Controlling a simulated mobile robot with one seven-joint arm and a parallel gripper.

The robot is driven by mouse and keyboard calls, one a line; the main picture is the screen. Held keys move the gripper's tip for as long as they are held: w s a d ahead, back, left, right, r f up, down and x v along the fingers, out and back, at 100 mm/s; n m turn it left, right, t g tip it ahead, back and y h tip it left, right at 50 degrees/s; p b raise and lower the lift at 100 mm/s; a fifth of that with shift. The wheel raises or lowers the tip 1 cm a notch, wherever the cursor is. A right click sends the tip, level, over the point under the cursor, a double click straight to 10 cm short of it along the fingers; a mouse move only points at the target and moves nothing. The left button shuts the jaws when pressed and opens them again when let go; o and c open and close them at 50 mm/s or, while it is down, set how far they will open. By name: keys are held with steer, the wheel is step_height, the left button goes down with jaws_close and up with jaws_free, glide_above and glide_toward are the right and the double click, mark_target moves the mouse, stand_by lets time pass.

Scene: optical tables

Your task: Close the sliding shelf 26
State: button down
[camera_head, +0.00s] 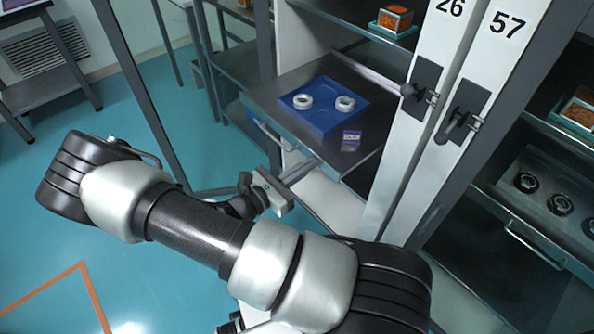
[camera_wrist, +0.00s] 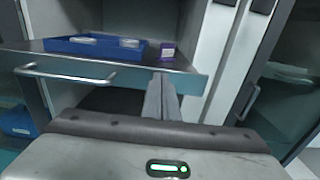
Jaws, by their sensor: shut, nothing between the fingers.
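The sliding shelf (camera_head: 270,98) of cabinet 26 is a grey metal tray standing pulled out of the cabinet. Its front edge (camera_wrist: 190,84) and bar handle (camera_wrist: 65,76) show in the wrist view. My gripper (camera_head: 303,170) is shut and empty at the front of the shelf, to the right of the handle. In the wrist view its closed fingers (camera_wrist: 160,95) overlap the front edge near its right end. I cannot tell whether they touch it. The white panel marked 26 (camera_head: 432,50) stands right of the shelf.
A blue tray (camera_head: 322,128) with two white rings and a small purple box (camera_head: 351,137) lie on the shelf. Panel 57 (camera_head: 497,70) and another shelf with dark rings (camera_head: 560,204) are at right. Open teal floor (camera_head: 60,220) lies at left.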

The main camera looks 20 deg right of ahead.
mark_target(366, 125)
steer(key=p+x, duration=0.1)
steer(key=x, duration=2.2)
steer(key=shift+s+f, duration=0.1)
steer(key=shift+d, duration=0.2)
steer(key=shift+d+r, duration=0.1)
steer(key=shift+r, duration=0.15)
